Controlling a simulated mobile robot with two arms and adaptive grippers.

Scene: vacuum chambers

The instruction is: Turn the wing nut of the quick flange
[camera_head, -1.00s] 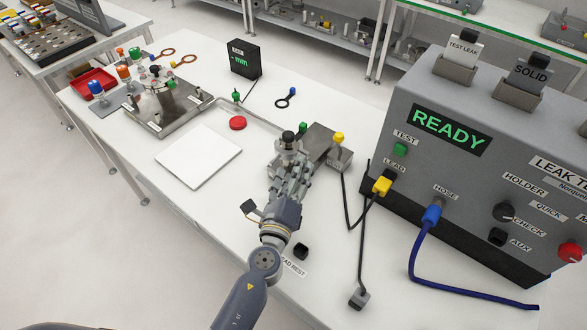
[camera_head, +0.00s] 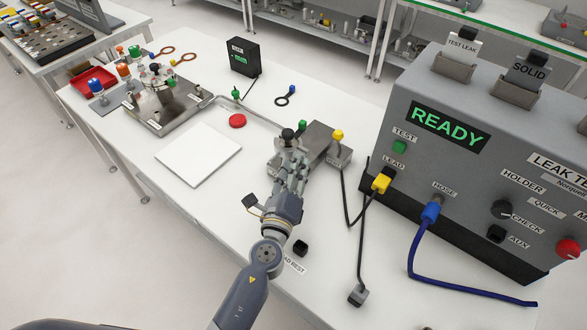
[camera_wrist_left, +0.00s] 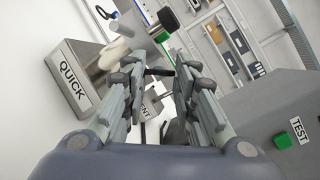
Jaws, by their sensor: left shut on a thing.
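My left gripper (camera_head: 292,160) comes from the lower part of the head view and reaches the grey block (camera_head: 322,138) of the quick flange station. In the left wrist view my left gripper (camera_wrist_left: 152,88) is closed on a small dark piece (camera_wrist_left: 160,71), which looks like the wing nut of the quick flange. The fingers hide most of it. The grey block with the QUICK label (camera_wrist_left: 70,75) is left of the fingers. A black knob (camera_head: 287,134) shows just above the fingertips in the head view. My right gripper is not in view.
The leak tester (camera_head: 480,170) reading READY stands at the right, with a yellow plug (camera_head: 381,183) and blue hose (camera_head: 433,250). A metal chamber plate (camera_head: 165,118) and white pad (camera_head: 198,155) lie left.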

